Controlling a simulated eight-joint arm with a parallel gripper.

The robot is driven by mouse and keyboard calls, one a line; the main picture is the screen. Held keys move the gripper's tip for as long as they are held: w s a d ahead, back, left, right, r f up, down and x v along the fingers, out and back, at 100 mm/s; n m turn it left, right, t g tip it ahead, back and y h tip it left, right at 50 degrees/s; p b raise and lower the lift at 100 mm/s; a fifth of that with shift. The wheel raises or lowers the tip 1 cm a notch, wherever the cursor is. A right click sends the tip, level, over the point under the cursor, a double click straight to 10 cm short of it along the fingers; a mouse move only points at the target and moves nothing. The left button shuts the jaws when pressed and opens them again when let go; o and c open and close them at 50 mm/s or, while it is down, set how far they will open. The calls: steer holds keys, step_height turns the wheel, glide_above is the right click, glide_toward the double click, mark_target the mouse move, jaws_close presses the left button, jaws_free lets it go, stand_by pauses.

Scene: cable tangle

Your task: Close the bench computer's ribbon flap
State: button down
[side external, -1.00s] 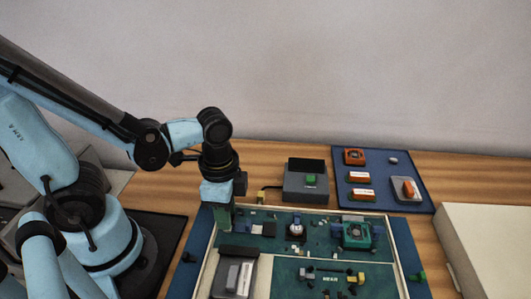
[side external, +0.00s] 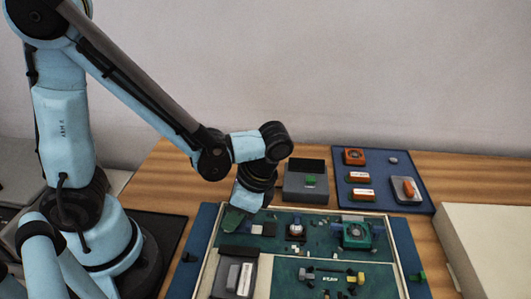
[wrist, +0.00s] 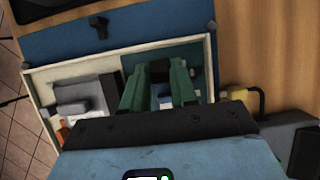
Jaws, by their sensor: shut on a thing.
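The bench computer is a shallow cream-walled case (side external: 399,262) holding green boards with small parts. My gripper (side external: 231,222) is at its back left corner, tilted, with green fingers pointing down and to the left. In the wrist view my gripper (wrist: 160,95) has its two green fingers over the case (wrist: 40,90). They are shut on a small part that seems to be the ribbon flap; the fingers mostly hide it, so its angle cannot be told.
A dark unit with a grey block (side external: 234,277) fills the case's front left. A blue mat (side external: 384,170) holds several orange and grey parts. A pale box (side external: 490,240) is at right.

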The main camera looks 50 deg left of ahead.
steer(key=c, duration=1)
jaws_free()
steer(key=v, duration=1.2)
